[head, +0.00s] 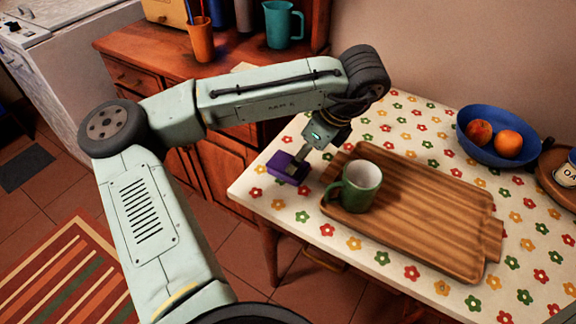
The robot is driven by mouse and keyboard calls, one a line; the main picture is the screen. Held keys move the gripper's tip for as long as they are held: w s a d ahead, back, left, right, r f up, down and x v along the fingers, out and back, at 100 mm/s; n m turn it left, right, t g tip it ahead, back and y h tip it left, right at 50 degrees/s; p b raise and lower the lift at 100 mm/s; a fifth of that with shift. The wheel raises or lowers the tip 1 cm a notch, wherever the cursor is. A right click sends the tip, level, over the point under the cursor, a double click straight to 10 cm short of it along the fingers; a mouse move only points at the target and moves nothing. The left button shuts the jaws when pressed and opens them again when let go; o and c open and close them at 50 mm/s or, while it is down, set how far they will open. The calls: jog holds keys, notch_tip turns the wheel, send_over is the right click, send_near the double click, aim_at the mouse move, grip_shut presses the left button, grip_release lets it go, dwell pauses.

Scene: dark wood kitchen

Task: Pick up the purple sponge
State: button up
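The purple sponge (282,172) is near the left corner of the white flowered table (330,228), left of the wooden tray. My gripper (296,161) points down at the sponge, and its fingertips overlap the sponge's upper right part in the head view. One grey finger shows clearly; the other is not distinct. Whether the fingers are closed on the sponge cannot be made out. I also cannot tell whether the sponge rests on the table or is slightly above it.
A ribbed wooden tray (425,215) holding a green mug (360,187) stands close to the right of my gripper. A blue bowl (478,147) with orange fruit is farther right. A wooden cabinet (150,65) with a teal pitcher (281,25) and orange cup (201,42) stands behind.

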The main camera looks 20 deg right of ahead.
jog(key=x, duration=0.2)
jog(key=a+p+x, duration=0.1)
jog(key=x, duration=0.1)
jog(key=shift+w, duration=0.15)
jog(key=shift+w+f, duration=0.15)
jog(key=shift+f, duration=0.4)
jog(key=shift+c, duration=0.5)
jog(key=c, duration=0.7)
jog(key=shift+c, duration=0.2)
jog(key=shift+r, duration=0.1)
